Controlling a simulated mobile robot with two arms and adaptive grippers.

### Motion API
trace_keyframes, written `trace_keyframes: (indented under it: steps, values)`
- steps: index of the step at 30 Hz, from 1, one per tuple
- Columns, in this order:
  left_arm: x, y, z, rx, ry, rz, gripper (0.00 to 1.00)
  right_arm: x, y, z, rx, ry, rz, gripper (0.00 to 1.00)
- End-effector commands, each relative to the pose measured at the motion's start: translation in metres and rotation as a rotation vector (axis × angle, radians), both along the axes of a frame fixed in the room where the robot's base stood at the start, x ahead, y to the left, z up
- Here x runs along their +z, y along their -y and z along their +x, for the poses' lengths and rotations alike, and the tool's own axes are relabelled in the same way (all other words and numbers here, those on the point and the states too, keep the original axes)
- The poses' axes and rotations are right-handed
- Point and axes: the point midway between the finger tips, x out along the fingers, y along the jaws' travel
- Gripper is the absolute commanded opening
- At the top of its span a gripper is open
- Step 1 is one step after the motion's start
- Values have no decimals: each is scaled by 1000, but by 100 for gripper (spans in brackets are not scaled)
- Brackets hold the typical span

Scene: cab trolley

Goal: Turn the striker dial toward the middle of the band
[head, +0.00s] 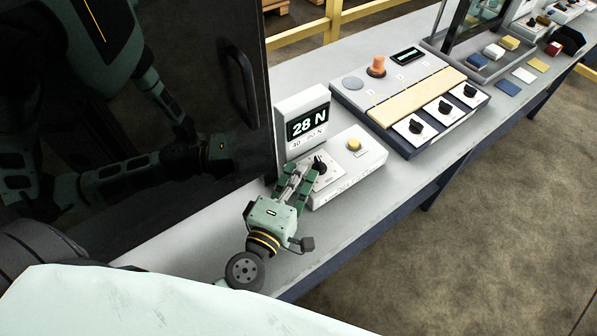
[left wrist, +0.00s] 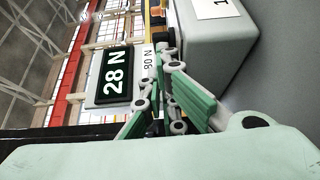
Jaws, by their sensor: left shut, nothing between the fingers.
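The striker dial (head: 320,165) is a small black knob on a white plate on the sloped top of a light grey box (head: 350,160). A display (head: 308,123) behind the box reads 28 N, with a smaller band line starting at 40 below it. The display also shows sideways in the left wrist view (left wrist: 115,80). My left gripper (head: 306,168) is shut and empty, with its fingertips right at the dial's near-left side. I cannot tell whether they touch it. The fingers partly hide the dial's plate. My right gripper is not in view.
A yellow button (head: 354,145) sits on the same box. A larger panel (head: 410,100) with several black dials and an orange knob (head: 377,66) stands to the right. A dark glossy door (head: 170,110) rises at left. The bench front is clear.

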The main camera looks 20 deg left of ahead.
Motion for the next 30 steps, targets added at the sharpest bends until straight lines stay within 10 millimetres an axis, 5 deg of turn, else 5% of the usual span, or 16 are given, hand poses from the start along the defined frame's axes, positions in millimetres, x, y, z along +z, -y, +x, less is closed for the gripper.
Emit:
trace_keyframes:
  steps: [12,30]
  values:
    - [1,17,0,235,-1,-4,0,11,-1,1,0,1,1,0]
    - [1,17,0,250,-1,-1,0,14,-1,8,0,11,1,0]
